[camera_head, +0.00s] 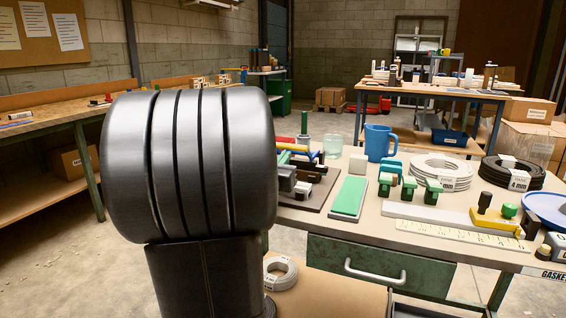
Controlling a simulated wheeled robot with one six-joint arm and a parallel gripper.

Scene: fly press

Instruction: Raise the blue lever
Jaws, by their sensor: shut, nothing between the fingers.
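A fly press or similar small machine (306,188) stands on a dark base on the workbench, just right of my arm. Its left part is hidden behind the large black ribbed link of my arm.
The workbench (376,232) also holds a green-topped block (349,196), a blue mug (378,143), green-and-white clamps (408,187), a white coil (440,170), a dark coil (513,173) and a yellow ruler (455,236). A drawer with a handle (375,271) faces front.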

